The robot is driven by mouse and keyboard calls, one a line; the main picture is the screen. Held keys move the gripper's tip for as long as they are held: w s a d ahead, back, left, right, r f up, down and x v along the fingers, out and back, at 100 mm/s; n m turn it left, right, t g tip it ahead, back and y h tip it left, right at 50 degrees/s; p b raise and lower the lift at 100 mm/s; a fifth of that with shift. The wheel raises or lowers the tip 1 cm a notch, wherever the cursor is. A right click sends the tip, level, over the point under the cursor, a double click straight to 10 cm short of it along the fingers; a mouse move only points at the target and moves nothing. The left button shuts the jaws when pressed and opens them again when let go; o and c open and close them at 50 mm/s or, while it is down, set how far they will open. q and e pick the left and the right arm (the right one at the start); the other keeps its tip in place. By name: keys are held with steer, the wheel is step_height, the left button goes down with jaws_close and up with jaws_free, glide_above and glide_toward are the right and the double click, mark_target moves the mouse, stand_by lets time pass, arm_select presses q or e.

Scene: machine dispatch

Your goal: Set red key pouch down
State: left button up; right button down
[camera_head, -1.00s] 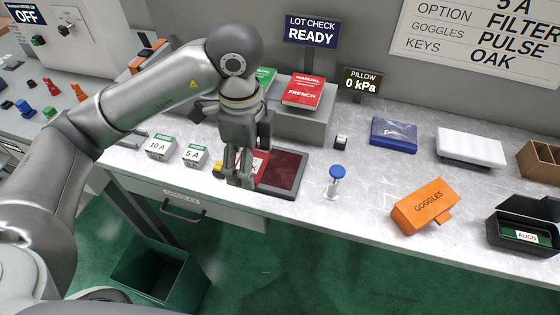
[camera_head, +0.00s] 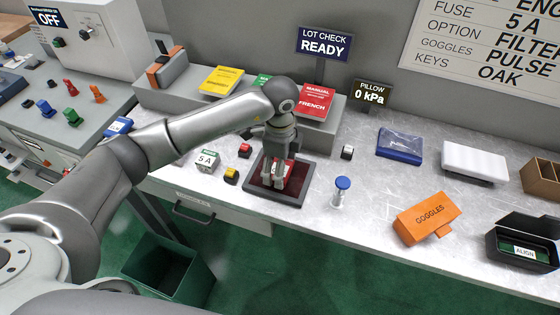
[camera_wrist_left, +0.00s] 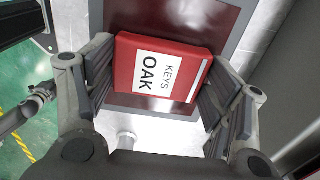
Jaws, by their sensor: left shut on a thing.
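The red key pouch (camera_wrist_left: 160,70) has a white label reading KEYS OAK and lies between the fingers of my left gripper in the left wrist view. In the head view, my left gripper (camera_head: 276,182) points down over the dark-rimmed tray (camera_head: 268,197) with its dark red pad, and the pouch (camera_head: 287,178) shows partly behind the fingers. My left gripper is shut on the pouch. The tray also shows beneath the pouch in the left wrist view (camera_wrist_left: 232,38). I cannot tell whether the pouch touches the pad. My right gripper is not in view.
A blue-capped clear vial (camera_head: 340,193) stands right of the tray. Left of it are a 5 A fuse box (camera_head: 207,160), a red button (camera_head: 245,150) and a yellow button (camera_head: 231,174). An orange goggles case (camera_head: 427,216) lies further right.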

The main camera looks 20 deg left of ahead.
arm_select(q)
steer(key=shift+f, duration=0.25)
steer(key=o, duration=1)
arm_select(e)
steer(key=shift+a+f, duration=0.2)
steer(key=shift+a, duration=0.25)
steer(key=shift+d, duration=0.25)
arm_select(q)
steer(key=shift+r, duration=0.45)
step_height(320, 180, up, 12)
steer(key=b, duration=0.3)
steer(key=shift+f, duration=0.15)
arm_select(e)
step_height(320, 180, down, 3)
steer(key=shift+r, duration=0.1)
